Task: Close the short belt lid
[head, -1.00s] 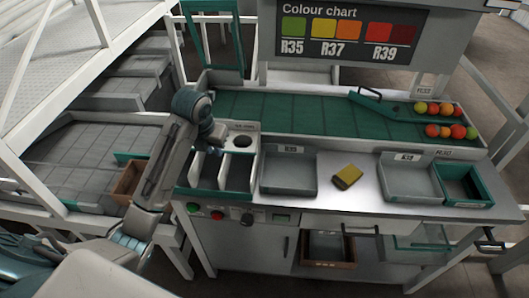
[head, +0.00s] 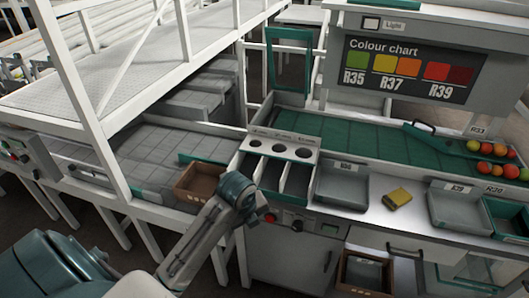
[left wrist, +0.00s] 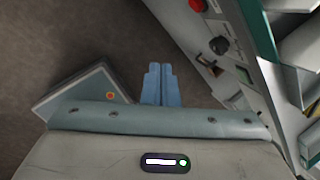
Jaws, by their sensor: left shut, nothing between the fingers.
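A teal-framed panel (head: 290,62) stands upright at the back, by the left end of the long green belt (head: 345,130). I cannot tell for sure that it is the short belt lid. A short grey belt (head: 165,150) lies left of the sorting bench, under the white platform. My left arm reaches in front of the bench's left corner, well short of the panel. Its fingers are hidden in the head view. In the left wrist view my left gripper (left wrist: 158,84) is shut and empty above the floor, beside the bench front. My right gripper is not in view.
A brown crate (head: 199,183) sits at the grey belt's near end. Grey trays (head: 342,187) and a yellow sponge-like block (head: 397,197) rest on the bench. A white post (head: 100,150) and platform stand on the left. Red and black controls (left wrist: 219,45) line the bench front.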

